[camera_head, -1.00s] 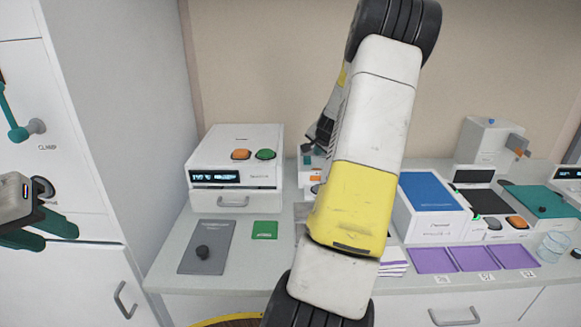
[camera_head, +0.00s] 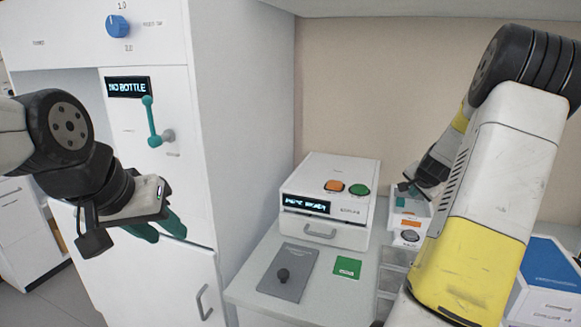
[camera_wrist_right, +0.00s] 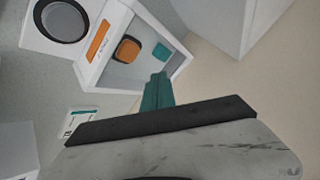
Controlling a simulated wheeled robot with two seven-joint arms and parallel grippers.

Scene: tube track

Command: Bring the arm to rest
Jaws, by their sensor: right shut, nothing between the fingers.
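My right arm comes in from the right in the head view, its white and yellow links raised across the bench. Its gripper (camera_head: 404,187) is small and partly hidden near the small white device with an orange strip (camera_head: 411,222). In the right wrist view the teal fingers (camera_wrist_right: 157,92) are together and empty, in front of that device's sloping panel with its orange and teal buttons (camera_wrist_right: 143,50); contact cannot be told. My left gripper (camera_head: 156,230) has its teal fingers apart and empty, in front of the white cabinet at left.
A white machine with orange and green buttons (camera_head: 330,197) stands on the bench. A grey plate with a black knob (camera_head: 288,272) and a green card (camera_head: 347,268) lie before it. The cabinet (camera_head: 250,110) stands close at left with a teal lever (camera_head: 151,120). A blue-topped box (camera_head: 552,265) is at right.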

